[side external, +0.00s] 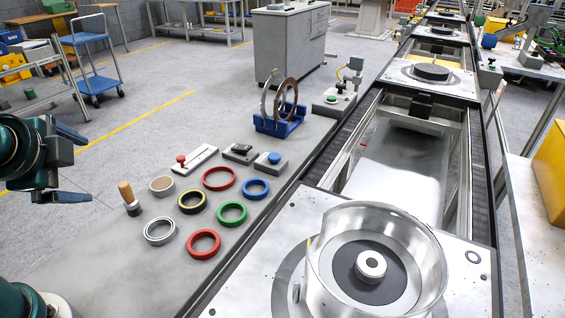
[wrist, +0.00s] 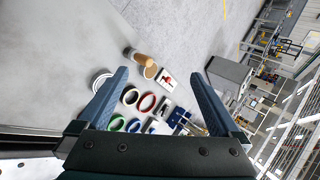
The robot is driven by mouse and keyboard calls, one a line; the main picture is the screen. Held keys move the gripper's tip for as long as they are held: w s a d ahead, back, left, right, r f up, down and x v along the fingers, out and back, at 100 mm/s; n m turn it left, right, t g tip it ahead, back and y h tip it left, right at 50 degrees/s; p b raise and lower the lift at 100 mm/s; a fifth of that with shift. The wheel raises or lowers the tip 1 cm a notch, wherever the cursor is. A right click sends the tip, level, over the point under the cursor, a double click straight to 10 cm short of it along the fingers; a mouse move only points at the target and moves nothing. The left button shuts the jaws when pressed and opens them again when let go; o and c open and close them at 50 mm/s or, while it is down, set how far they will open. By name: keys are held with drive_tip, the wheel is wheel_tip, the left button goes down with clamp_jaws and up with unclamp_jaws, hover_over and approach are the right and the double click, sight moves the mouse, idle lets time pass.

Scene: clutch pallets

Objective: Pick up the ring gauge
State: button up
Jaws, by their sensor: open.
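Several rings lie flat on the grey bench, and I cannot tell for sure which is the ring gauge. In the side view they are a silver ring (side external: 148,238), a black and yellow ring (side external: 180,206), red rings (side external: 191,254) (side external: 206,186), a green ring (side external: 220,217) and a blue ring (side external: 245,192). My gripper (side external: 89,170) is at the left edge, open and empty, apart from the rings. In the wrist view, the rings show beyond my open fingers (wrist: 161,76); the left finger partly hides the silver ring (wrist: 96,74).
A wooden-handled tool (side external: 131,208) stands beside a tan-topped disc (side external: 162,186). Behind are a red-knobbed block (side external: 195,160), a blue-button box (side external: 262,165) and a blue stand (side external: 268,124) holding upright discs. A conveyor pallet (side external: 230,288) with a metal housing (side external: 325,262) is at right.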

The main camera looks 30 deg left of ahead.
drive_tip(key=w+d+f+m+t, duration=0.1)
drive_tip(key=w+f+m+t, duration=0.2)
drive_tip(key=w+m, duration=0.8)
drive_tip(key=d+f+m+h, duration=0.1)
drive_tip(key=d+f+m, duration=0.1)
drive_tip(key=m, duration=0.2)
drive_tip(key=s+d+f+m+h, duration=0.1)
drive_tip(key=d+f+m, duration=0.1)
drive_tip(key=f+m, duration=0.1)
drive_tip(key=d+f+m+h, duration=0.1)
drive_tip(key=d+f+m, duration=0.1)
drive_tip(key=m, duration=0.3)
drive_tip(key=shift+s+d+f+g, duration=0.2)
drive_tip(key=shift+d+f+g, duration=0.15)
drive_tip(key=shift+f, duration=0.3)
drive_tip(key=shift+x, duration=2.45)
drive_tip(key=c, duration=1.5)
